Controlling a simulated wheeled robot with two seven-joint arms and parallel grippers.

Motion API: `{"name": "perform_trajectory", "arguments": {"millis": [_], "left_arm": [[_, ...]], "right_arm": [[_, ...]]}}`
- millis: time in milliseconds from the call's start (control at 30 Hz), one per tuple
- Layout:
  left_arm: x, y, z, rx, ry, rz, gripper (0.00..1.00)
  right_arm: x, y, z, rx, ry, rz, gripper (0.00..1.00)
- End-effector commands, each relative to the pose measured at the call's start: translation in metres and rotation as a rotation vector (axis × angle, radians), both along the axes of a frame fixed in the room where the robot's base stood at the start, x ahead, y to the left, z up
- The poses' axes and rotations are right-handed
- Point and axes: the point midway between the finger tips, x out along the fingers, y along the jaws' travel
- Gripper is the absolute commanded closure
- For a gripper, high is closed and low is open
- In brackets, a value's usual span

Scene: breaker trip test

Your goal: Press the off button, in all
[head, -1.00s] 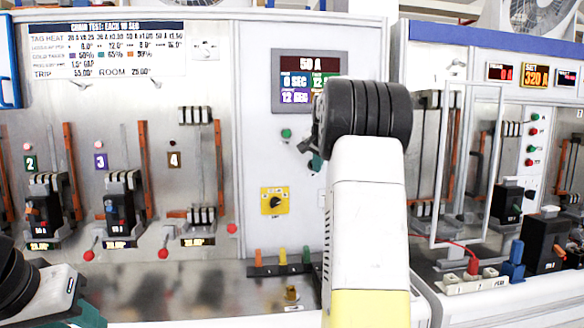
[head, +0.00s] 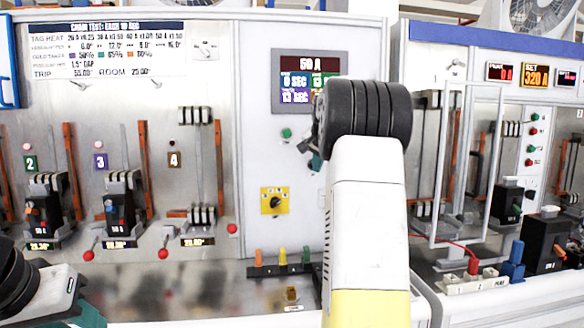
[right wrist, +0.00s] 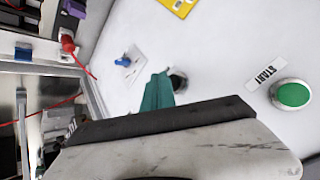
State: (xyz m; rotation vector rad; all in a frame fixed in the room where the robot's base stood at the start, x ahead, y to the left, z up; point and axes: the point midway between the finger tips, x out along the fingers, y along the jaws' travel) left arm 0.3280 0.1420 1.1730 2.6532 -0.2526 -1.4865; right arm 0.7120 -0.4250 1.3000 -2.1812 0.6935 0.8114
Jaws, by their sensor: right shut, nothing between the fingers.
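My right gripper (head: 316,162) is at the white panel under the dark display, mostly hidden behind my own wrist in the head view. In the right wrist view its teal fingers (right wrist: 158,91) are shut and empty. A dark round button (right wrist: 179,82) sits right beside the fingertips, partly covered by them. Its label is hidden, and I cannot tell if the fingers touch it. The green START button (right wrist: 292,95) is apart from the fingers; it also shows in the head view (head: 286,133). A bit of my left gripper (head: 90,316) shows at the bottom left, its jaws cut off.
The display (head: 310,82) reads 50 A and 13 SEC. A yellow rotary switch (head: 274,201) is below the START button. A blue toggle (right wrist: 122,62) is near the fingers. Breaker bays with red-knobbed levers line the left. A clear-framed guard (head: 467,165) stands at right.

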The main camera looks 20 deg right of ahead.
Motion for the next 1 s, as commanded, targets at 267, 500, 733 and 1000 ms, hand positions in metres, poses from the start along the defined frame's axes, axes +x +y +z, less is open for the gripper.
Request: {"name": "perform_trajectory", "arguments": {"millis": [267,500,733,1000], "left_arm": [[0.0,0.0,0.0,0.0,0.0,0.0,0.64],[0.0,0.0,0.0,0.0,0.0,0.0,0.64],[0.0,0.0,0.0,0.0,0.0,0.0,0.64],[0.0,0.0,0.0,0.0,0.0,0.0,0.64]], "right_arm": [[0.0021,-0.0006,0.0001,0.0,0.0,0.0,1.0],[0.0082,-0.0022,-0.0001,0.0,0.001,-0.001,1.0],[0.0081,-0.0021,0.0002,0.0,0.0,0.0,1.0],[0.01,-0.0025,0.0004,0.0,0.0,0.0,1.0]]}}
